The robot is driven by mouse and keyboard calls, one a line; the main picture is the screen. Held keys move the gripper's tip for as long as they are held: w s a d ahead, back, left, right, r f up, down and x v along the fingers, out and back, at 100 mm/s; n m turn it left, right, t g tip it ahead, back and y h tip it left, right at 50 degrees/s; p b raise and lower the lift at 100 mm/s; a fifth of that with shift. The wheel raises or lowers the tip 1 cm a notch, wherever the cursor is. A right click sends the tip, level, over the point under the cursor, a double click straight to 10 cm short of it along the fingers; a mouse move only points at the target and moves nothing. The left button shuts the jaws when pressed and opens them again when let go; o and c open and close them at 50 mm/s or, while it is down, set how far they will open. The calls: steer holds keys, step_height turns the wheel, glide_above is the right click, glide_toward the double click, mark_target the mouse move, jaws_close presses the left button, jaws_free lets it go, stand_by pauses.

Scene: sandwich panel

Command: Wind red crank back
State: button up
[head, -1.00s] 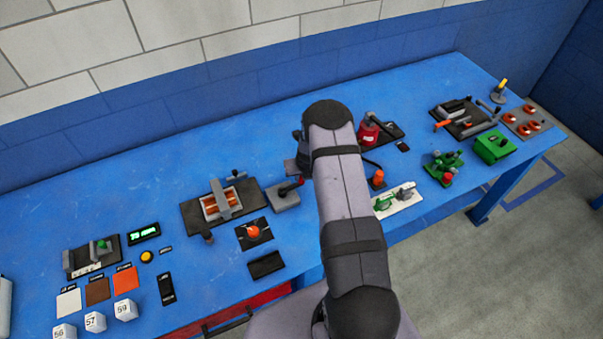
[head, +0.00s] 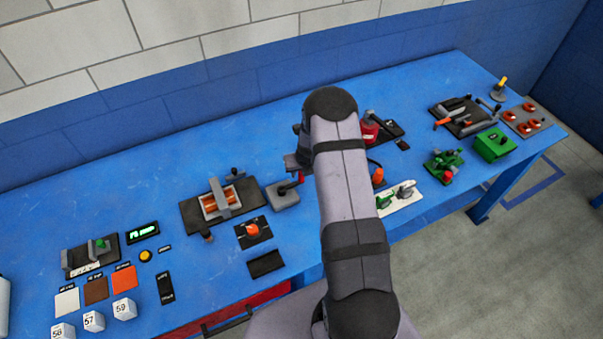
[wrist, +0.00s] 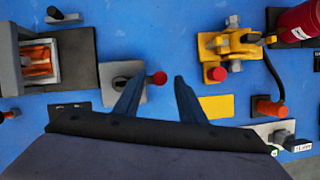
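The crank has a grey block (head: 285,198) on the blue bench, with a red arm (head: 290,186) on top. In the wrist view the grey block (wrist: 122,84) shows with a round red knob (wrist: 158,78) at its right side. My gripper (wrist: 160,72) is open, with its two dark fingers apart and the red knob seen between the tips. A gap shows on each side of the knob, and I cannot tell the height between them. In the head view my forearm hides most of my gripper.
A yellow mechanism (wrist: 228,45) with its own red knob (wrist: 215,74) stands right of my gripper. A dark-based fixture with copper-coloured rods (head: 216,203) stands to the left. A red cylinder (head: 369,132) is behind my arm. The bench behind the crank is clear.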

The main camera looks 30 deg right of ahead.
steer(key=shift+v, duration=2.15)
